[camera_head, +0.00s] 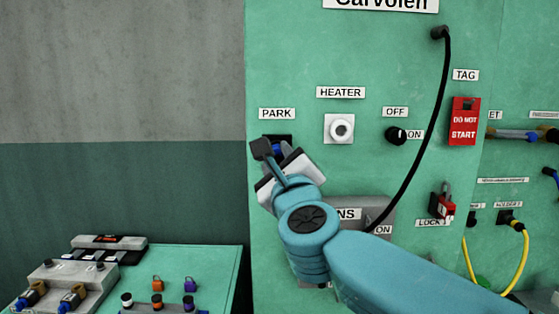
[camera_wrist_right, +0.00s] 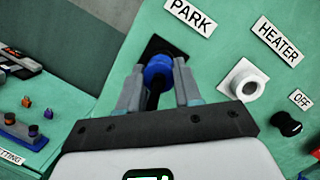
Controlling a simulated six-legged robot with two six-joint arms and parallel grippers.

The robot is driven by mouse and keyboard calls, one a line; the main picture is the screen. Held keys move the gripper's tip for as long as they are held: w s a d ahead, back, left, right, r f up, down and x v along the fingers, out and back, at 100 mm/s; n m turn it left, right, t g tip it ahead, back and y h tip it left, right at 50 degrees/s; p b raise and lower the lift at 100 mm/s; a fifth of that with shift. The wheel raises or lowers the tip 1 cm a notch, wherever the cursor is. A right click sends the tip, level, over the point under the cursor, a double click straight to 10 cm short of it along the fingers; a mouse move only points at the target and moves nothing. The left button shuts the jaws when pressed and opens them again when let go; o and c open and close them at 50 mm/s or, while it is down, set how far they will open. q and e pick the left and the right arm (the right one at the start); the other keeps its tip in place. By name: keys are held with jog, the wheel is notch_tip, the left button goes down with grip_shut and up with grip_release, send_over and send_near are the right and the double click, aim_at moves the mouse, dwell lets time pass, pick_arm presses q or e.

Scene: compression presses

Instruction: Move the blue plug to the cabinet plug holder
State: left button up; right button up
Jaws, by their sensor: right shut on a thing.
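The blue plug (camera_wrist_right: 158,71) is between the two fingers of my right gripper (camera_wrist_right: 159,84), which is shut on it. In the head view a bit of the blue plug (camera_head: 277,149) shows past my right gripper (camera_head: 273,155). The plug is at the black PARK holder (camera_wrist_right: 178,49) on the green cabinet (camera_wrist_right: 227,52); this holder (camera_head: 284,138) also shows just under the PARK label in the head view. The gripper hides part of the plug, and I cannot tell how deep it sits in the holder. My left gripper is not in view.
A white HEATER socket (camera_head: 340,129) and a black OFF/ON knob (camera_head: 396,135) are right of the holder. A black cable (camera_head: 436,110) hangs across the cabinet. A red tag (camera_head: 465,121) and padlock (camera_head: 442,207) are further right. A green bench (camera_head: 213,267) with fittings stands lower left.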

jog(key=o, duration=1.2)
jog(key=shift+w, duration=0.15)
jog(key=shift+c, duration=0.2)
jog(key=b+v, duration=0.5)
jog(key=v, duration=1.1)
jog(key=shift+f, duration=0.2)
